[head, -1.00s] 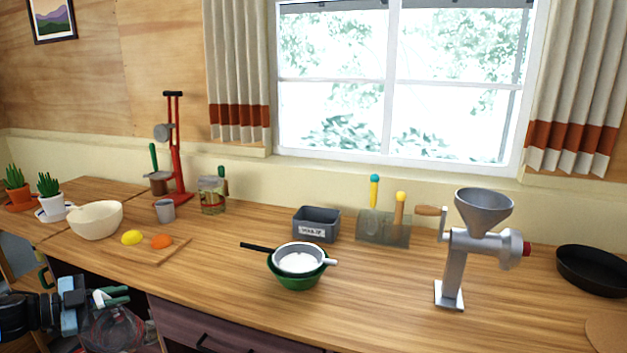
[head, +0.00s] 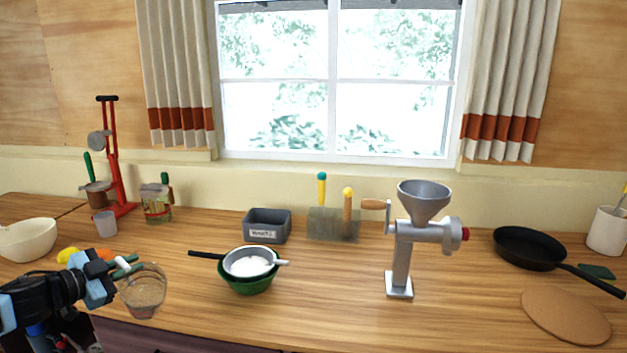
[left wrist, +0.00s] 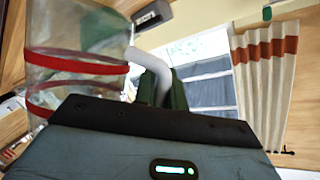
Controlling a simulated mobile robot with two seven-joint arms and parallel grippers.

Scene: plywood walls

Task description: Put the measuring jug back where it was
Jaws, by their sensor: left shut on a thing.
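The measuring jug (head: 145,293) is clear, with red bands, and it looks upright in the head view. My left gripper (head: 124,268) is shut on its pale handle, and the jug appears at the front left of the counter. I cannot tell whether it touches the wood. In the left wrist view the jug (left wrist: 75,75) fills the upper left, and its white handle (left wrist: 152,64) passes between the green fingers. My right gripper is not in view.
Near the jug are a lemon and orange (head: 68,255), a cream bowl (head: 28,240) and a green bowl (head: 248,284) under a sieve (head: 250,262). A grey grinder (head: 401,262), black pan (head: 530,250) and round board (head: 566,315) stand right. Bare wood (head: 330,300) lies between green bowl and grinder.

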